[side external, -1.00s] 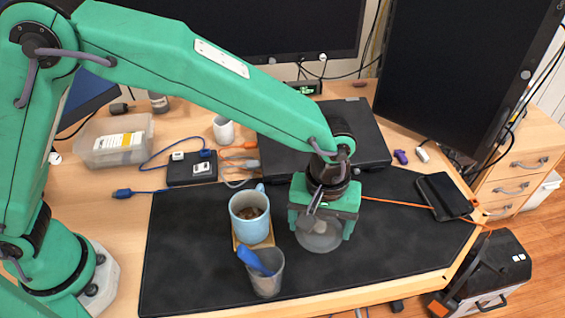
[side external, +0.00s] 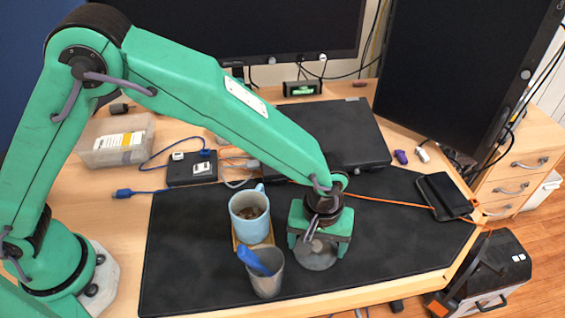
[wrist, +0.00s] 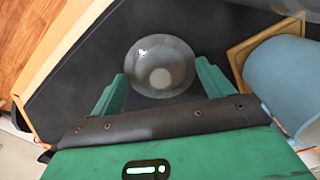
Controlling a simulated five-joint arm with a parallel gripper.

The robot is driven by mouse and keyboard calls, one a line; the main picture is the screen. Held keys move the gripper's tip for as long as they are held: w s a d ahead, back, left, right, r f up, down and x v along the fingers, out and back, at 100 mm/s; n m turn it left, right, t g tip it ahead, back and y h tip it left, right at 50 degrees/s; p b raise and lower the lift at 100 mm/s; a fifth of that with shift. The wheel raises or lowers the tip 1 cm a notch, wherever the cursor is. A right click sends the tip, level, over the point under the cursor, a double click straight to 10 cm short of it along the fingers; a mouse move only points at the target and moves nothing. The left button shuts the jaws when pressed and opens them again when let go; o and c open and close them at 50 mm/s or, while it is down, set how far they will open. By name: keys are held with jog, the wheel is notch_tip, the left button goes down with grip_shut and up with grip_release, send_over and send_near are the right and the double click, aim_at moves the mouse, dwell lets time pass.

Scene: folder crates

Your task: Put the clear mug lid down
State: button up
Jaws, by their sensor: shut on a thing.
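The clear mug lid (side external: 316,258) is a round, see-through grey disc with a paler centre. It is at my gripper (side external: 320,250), low over the black desk mat (side external: 410,235). In the wrist view the lid (wrist: 160,66) sits between the two green fingers of my gripper (wrist: 160,82), which are shut on it. I cannot tell whether the lid touches the mat. The light blue mug (side external: 249,222) stands upright to the left of my gripper, on a wooden coaster (side external: 238,243). The mug also shows at the right of the wrist view (wrist: 290,85).
A grey cup (side external: 266,282) holding a blue spoon-like thing (side external: 254,262) stands in front of the mug. A black laptop-like slab (side external: 350,135) lies behind. A black wallet-like thing (side external: 444,196) and an orange cable are at the right. The mat right of my gripper is mostly clear.

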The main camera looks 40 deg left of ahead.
aim_at(317, 245)
jog(key=shift+f, duration=0.15)
jog(key=o, duration=0.9)
notch_tip(317, 245, up, 12)
jog(key=shift+r, duration=0.15)
dwell(0.8)
